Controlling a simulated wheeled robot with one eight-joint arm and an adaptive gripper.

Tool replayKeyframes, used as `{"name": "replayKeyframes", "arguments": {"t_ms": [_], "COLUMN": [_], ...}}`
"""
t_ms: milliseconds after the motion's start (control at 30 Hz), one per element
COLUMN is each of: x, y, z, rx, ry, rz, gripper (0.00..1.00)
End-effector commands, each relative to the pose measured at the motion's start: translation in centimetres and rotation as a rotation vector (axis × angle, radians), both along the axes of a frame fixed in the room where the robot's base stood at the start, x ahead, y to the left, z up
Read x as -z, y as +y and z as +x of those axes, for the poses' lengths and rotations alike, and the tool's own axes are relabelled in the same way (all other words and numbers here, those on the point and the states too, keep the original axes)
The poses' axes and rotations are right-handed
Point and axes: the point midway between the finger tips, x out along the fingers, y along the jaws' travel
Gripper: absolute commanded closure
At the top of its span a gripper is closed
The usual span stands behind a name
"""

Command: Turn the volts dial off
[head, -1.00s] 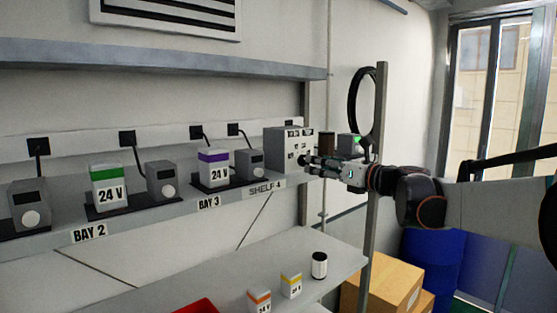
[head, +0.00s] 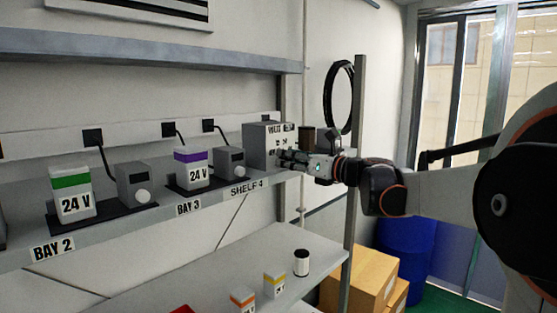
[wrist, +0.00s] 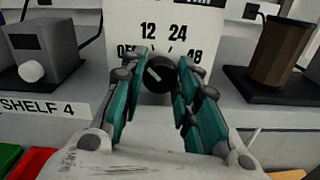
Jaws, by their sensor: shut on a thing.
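The volts generator box (head: 258,146) is grey with a printed white front and stands at the right end of the upper shelf. In the wrist view its panel (wrist: 122,28) reads OFF, 12, 24 and 48 around a round black dial (wrist: 158,77). A pale mark on the dial slants toward the upper left. My gripper (head: 284,157) reaches the box front from the right. In the wrist view its teal fingers (wrist: 163,68) are shut on the dial, one on each side. The fingers cover part of the scale, and the dial is hidden in the head view.
A brown cylinder (wrist: 279,50) stands close on the right. A lower shelf (head: 235,265) and a post (head: 355,200) are near my arm.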

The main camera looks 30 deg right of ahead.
Motion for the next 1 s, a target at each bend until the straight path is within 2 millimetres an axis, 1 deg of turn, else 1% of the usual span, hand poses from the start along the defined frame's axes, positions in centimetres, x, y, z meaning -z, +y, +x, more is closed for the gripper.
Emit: {"name": "replayKeyframes", "arguments": {"t_ms": [67,300,433,567,833,867,900,933,1000], "x": [0.08,0.19,0.09,0.02,-0.03,-0.03,-0.03,-0.03,-0.02], "y": [-0.01,-0.01,-0.02,-0.02,-0.02,-0.02,-0.03,-0.03,-0.02], "z": [0.00,-0.01,0.00,0.00,0.00,0.00,0.00,0.00,0.00], "rx": [0.000,0.000,0.000,0.000,0.000,0.000,0.000,0.000,0.000], "ry": [-0.010,-0.086,-0.117,-0.130,-0.131,-0.131,-0.131,-0.131,-0.131], "rz": [-0.028,-0.233,-0.321,-0.359,-0.362,-0.361,-0.361,-0.361,-0.361], "gripper": [0.95,0.95,0.95,0.95,0.95,0.67,0.57,0.51,0.51]}}
